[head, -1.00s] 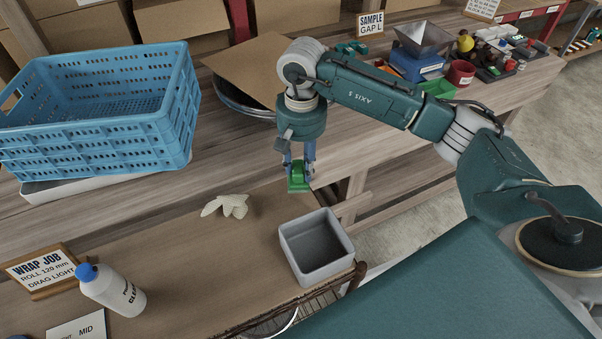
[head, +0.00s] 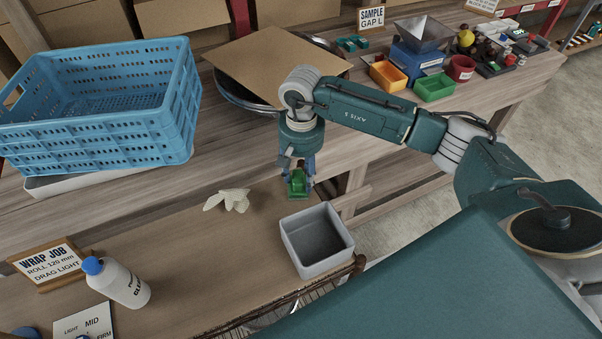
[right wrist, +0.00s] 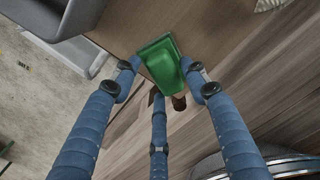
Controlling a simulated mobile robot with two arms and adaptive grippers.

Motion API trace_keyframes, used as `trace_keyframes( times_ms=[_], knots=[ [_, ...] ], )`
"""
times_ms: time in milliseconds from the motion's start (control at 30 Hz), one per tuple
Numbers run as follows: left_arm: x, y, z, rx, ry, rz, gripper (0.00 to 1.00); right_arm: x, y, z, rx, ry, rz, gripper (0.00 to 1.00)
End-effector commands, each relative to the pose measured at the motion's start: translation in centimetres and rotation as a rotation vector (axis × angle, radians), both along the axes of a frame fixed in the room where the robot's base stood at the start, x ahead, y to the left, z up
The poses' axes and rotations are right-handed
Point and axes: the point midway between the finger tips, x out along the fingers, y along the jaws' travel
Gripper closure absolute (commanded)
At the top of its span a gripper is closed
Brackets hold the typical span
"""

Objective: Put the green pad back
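The green pad (head: 298,186) is held in my right gripper (head: 299,176), above the brown bench top. In the right wrist view the green pad (right wrist: 163,66) sits between the blue fingers of the right gripper (right wrist: 160,74), with fingertips against its sides. The pad hangs clear, behind and a little left of the grey bin (head: 318,266). My left gripper is not in view.
A pale glove (head: 229,200) lies left of the gripper. Green (head: 434,89) and orange (head: 388,75) boxes stand on the back bench.

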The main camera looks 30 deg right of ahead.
Motion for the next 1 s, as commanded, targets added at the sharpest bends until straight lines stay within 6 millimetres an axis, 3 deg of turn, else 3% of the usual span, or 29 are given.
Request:
trace_keyframes(
  times_ms=[433, 800, 1000],
  knots=[
    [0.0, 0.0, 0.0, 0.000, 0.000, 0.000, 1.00, 0.1, 0.0, 0.8, 0.000, -0.004, 0.000, 0.47],
    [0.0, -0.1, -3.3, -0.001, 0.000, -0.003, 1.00, 0.2, 0.0, 8.3, 0.000, -0.007, 0.000, 0.47],
    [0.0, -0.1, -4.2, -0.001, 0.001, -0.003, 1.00, 0.1, 0.0, 11.3, 0.000, -0.003, 0.000, 0.47]
  ],
)
